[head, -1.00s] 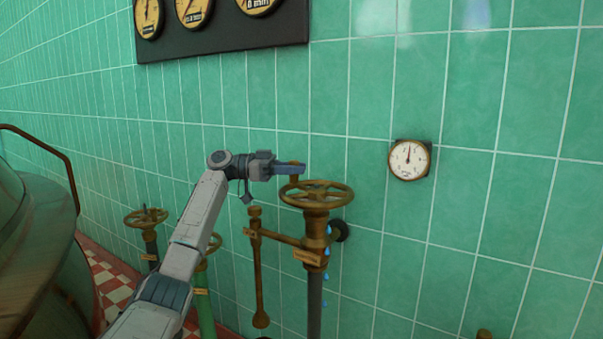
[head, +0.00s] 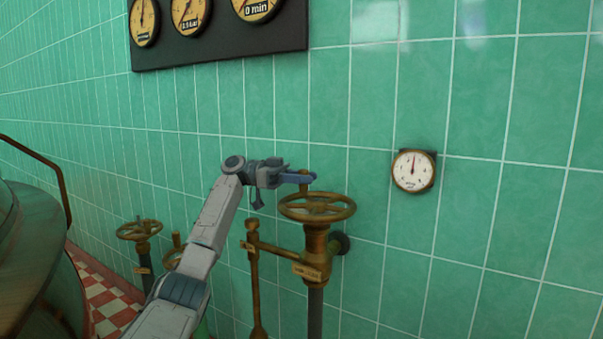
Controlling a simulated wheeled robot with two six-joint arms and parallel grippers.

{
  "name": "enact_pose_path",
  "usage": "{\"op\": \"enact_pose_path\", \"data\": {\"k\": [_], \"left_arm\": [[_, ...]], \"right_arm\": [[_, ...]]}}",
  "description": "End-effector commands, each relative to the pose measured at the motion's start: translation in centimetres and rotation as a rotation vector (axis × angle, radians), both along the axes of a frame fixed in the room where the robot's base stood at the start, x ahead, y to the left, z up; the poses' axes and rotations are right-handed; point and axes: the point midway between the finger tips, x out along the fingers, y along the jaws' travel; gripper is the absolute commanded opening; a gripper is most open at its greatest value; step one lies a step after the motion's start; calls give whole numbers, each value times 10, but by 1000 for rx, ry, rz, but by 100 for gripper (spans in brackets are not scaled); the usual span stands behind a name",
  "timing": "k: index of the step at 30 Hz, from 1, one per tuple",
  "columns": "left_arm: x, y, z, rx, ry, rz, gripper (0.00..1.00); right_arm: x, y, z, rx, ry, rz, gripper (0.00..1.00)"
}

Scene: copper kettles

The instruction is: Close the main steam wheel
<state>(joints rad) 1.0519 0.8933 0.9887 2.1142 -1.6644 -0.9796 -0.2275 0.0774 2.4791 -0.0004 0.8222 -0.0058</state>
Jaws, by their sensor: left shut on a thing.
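A brass handwheel (head: 317,208) lies flat on top of a brass valve (head: 315,255) on a dark upright pipe, in front of the tiled wall. A small tag (head: 306,272) hangs on the valve; its lettering is too small to read. My left gripper (head: 302,178) is at the far left side of the wheel's rim, just above it. It is shut on an upright brass knob (head: 303,188), mostly hidden by the fingers. The knob seems to stand on the rim. My right gripper is not in view.
A brass lever (head: 255,275) hangs left of the valve. Another handwheel (head: 139,230) stands further left, and another valve is partly behind my arm. A round white gauge (head: 413,171) is on the wall at right. A dark gauge panel (head: 220,50) hangs above.

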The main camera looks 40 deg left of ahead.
Motion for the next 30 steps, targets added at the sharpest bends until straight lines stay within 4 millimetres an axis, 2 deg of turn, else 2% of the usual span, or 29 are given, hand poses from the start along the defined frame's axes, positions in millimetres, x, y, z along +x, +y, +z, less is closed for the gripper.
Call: {"op": "enact_pose_path", "data": {"k": [12,13,16,25,30], "left_arm": [[1,-1,-1,-3,-1,-8,0],[1,-1,-1,-3,-1,-8,26],[1,-1,-1,-3,-1,-9,44],[0,1,0,-2,-1,-8,44],[-7,18,1,-2,0,-6,44]], "right_arm": [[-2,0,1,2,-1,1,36],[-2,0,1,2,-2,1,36],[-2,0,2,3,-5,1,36],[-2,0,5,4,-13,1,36],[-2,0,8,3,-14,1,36]]}}
